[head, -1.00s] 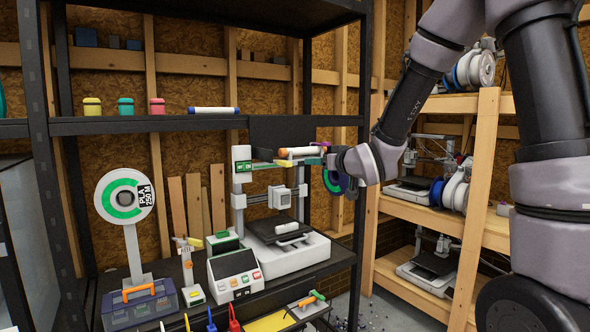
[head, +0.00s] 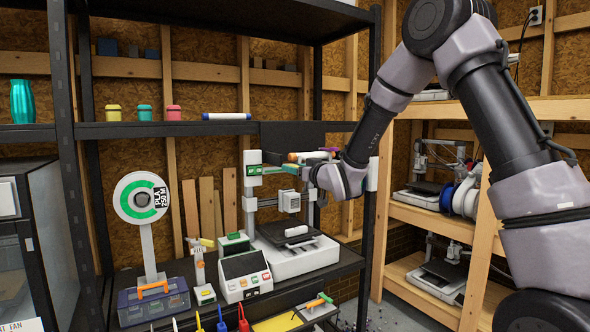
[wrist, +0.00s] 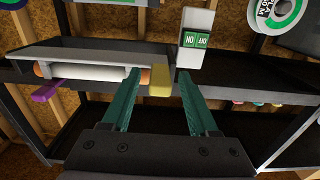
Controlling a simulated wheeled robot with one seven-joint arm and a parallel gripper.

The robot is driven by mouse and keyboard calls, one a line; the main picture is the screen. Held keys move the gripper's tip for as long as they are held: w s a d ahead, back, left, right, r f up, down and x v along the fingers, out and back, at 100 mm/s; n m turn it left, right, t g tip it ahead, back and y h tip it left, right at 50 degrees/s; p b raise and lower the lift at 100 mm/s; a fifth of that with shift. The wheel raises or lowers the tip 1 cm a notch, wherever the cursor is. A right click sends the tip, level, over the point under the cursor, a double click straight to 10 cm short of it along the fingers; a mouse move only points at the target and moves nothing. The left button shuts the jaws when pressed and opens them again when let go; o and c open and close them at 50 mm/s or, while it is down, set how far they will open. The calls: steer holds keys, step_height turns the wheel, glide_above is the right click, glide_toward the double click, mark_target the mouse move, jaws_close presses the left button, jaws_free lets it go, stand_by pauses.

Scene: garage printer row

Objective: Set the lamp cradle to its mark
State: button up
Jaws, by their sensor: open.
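A white tube with orange ends (wrist: 88,73), which looks like the lamp, lies along a grey trough (wrist: 100,52) in the wrist view. A yellow block (wrist: 160,83) sits at the trough's right end. I take trough and block as the cradle, but cannot be sure. In the head view the tube (head: 308,156) is at the top of the printer frame. My gripper (wrist: 157,92) is open, its two teal fingers apart with nothing held. The yellow block is just beyond the left fingertip; contact cannot be told. No mark can be made out clearly.
A switch box (wrist: 195,38) with a green ON/OFF label stands beyond the fingers. The white printer (head: 300,258) is below my gripper. A purple piece (wrist: 45,90) lies by the tube. A dark shelf (head: 180,128) carries jars; a filament spool (head: 141,198) stands left.

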steer(key=shift+w+a, duration=0.15)
steer(key=shift+w, duration=0.15)
jaws_close()
stand_by(1.3)
